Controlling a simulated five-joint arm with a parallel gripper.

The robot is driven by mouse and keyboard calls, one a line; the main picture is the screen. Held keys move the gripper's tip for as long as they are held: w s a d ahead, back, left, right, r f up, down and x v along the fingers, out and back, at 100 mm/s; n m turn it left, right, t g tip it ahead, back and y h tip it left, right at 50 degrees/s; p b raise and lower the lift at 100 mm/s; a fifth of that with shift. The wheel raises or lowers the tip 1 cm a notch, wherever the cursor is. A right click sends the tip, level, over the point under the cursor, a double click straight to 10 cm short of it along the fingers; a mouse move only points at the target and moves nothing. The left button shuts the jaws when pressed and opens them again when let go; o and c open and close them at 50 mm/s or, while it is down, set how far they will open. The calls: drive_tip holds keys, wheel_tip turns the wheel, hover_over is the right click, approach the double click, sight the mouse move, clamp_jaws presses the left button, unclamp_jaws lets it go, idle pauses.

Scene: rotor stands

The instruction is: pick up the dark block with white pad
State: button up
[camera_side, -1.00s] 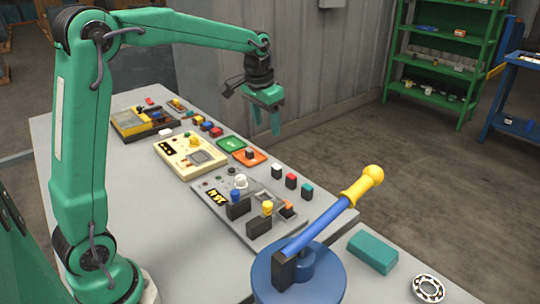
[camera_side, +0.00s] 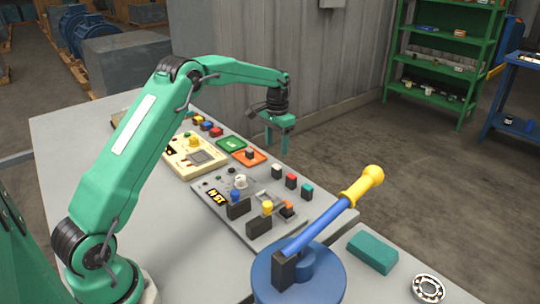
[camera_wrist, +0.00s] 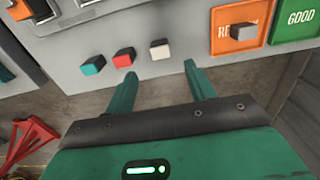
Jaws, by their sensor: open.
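The dark block with white pad (camera_side: 277,171) stands on the table near its far edge, at the end of a row with a red-topped block (camera_side: 291,181) and a teal-topped block (camera_side: 307,190). My gripper (camera_side: 277,144) is open and empty above the table edge, higher than the white-topped block. In the wrist view the white-topped block (camera_wrist: 160,51) shows just beyond the gap between the open fingertips (camera_wrist: 160,71). The red-topped block (camera_wrist: 124,58) is left of it, close to the left fingertip.
An orange pad (camera_side: 239,159) carries a grey-topped block (camera_side: 250,152), beside a green pad (camera_side: 231,144) reading GOOD in the wrist view. A grey control panel (camera_side: 258,243) and a blue stand with a yellow-handled lever (camera_side: 330,217) are nearer the camera.

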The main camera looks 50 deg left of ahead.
sight(276, 166)
drive_tip(key=shift+f, duration=3.9)
drive_tip(key=c, duration=1.1)
drive_tip(key=shift+o, duration=0.2)
drive_tip(key=shift+r, duration=0.2)
drive_tip(key=shift+r, duration=0.55)
drive_tip(key=r, duration=0.1)
drive_tip(key=d+r, duration=0.1)
drive_tip(key=r, duration=0.1)
drive_tip(key=shift+s+r, duration=0.1)
drive_tip(key=s+d+r, duration=0.3)
drive_tip(key=d+r, duration=0.3)
drive_tip(key=d, duration=0.4)
drive_tip(key=shift+r, duration=0.15)
drive_tip(key=shift+s, duration=0.1)
